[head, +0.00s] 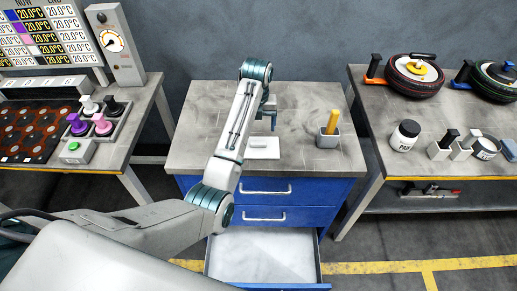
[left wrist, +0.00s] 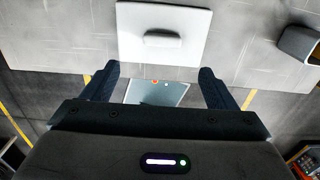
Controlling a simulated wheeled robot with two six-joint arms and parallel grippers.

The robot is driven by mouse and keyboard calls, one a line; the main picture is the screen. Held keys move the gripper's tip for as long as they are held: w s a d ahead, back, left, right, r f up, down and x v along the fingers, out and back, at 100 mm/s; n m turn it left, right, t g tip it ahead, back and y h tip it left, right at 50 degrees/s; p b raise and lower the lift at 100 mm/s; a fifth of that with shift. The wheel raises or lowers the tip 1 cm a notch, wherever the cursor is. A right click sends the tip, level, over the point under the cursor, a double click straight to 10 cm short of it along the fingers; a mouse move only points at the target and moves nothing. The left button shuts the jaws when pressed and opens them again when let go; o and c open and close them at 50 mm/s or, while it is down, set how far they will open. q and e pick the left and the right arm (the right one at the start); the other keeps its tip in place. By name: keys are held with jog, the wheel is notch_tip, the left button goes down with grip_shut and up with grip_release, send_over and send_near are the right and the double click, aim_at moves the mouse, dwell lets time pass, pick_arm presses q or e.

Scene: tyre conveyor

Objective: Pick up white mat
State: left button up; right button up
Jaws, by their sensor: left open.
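The white mat (head: 264,153) lies flat on the grey cabinet top near its front edge. The mat lies beyond the fingertips there. My right gripper is not in view.
A grey cup (head: 328,139) with a yellow item stands right of the mat. The blue cabinet's bottom drawer (head: 262,256) is pulled open and looks empty. Side tables hold plungers and a button (head: 75,152) at left, tyres (head: 414,77) and jars (head: 404,136) at right.

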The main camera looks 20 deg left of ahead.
pick_arm(q)
jog(key=b, duration=0.3)
send_over(258, 142)
notch_tip(258, 142, down, 4)
jog(key=shift+f, duration=0.1)
jog(key=shift+s+f, duration=0.15)
jog(key=shift+f, duration=0.1)
notch_tip(258, 142, down, 4)
jog(key=b, duration=0.3)
jog(key=shift+r, duration=0.2)
jog(key=shift+w+f, duration=0.2)
jog(key=shift+f, duration=0.15)
jog(key=shift+s+r, duration=0.1)
jog(key=shift+c, duration=0.7)
jog(key=c, duration=0.9)
